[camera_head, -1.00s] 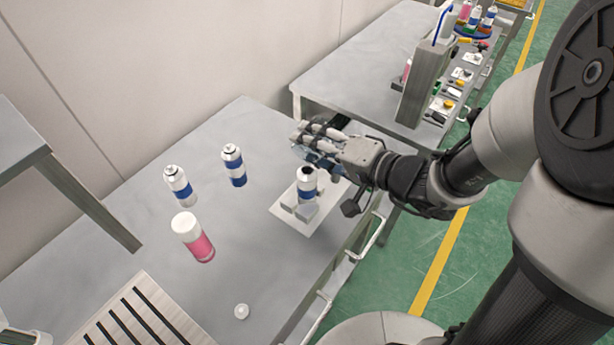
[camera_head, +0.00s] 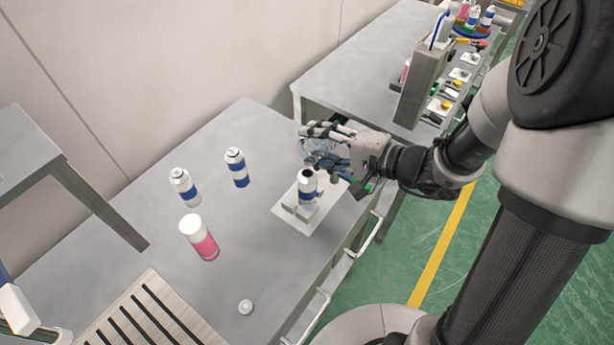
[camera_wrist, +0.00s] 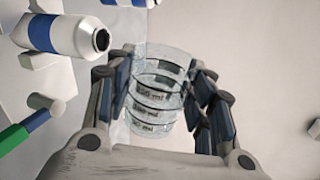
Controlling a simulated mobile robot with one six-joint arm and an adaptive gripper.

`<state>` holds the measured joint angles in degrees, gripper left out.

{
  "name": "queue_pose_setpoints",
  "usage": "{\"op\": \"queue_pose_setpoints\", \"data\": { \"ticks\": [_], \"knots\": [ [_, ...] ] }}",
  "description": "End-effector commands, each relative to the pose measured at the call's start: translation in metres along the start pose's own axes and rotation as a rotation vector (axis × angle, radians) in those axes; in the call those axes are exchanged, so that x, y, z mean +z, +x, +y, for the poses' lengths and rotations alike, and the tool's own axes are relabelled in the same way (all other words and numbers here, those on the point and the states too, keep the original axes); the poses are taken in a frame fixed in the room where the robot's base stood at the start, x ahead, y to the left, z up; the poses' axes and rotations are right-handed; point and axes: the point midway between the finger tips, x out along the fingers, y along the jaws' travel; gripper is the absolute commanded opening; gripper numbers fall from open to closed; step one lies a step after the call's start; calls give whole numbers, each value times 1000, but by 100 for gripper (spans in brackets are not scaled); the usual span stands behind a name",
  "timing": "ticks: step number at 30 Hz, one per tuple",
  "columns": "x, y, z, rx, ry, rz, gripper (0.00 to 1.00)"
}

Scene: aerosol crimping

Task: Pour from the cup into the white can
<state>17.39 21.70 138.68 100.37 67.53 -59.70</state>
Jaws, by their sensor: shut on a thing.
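My gripper (camera_head: 322,148) is shut on a clear measuring cup (camera_wrist: 158,92) with dark ml markings. In the wrist view (camera_wrist: 168,100) the fingers press on both sides of the cup. No liquid can be made out in it. The white can (camera_head: 308,188) with a blue band stands upright and open-topped in a grey holder on a white plate. It also shows at the upper left of the wrist view (camera_wrist: 75,36), its dark opening facing the cup. The cup is beside and above the can, apart from it in the wrist view.
Two capped white-and-blue cans (camera_head: 185,187) (camera_head: 237,168) and a pink can with a white lid (camera_head: 199,238) stand on the grey table (camera_head: 235,275) to the left. A small white cap (camera_head: 245,307) and a slatted rack (camera_head: 150,310) are in front.

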Motion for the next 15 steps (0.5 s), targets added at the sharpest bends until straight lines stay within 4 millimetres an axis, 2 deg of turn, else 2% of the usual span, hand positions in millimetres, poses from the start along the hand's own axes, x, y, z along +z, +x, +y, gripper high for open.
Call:
{"op": "queue_pose_setpoints", "data": {
  "ticks": [4,15],
  "knots": [
    [-4,-1,-2,-1,124,-38,24],
    [-6,0,-1,0,184,-58,24]
  ]
}}
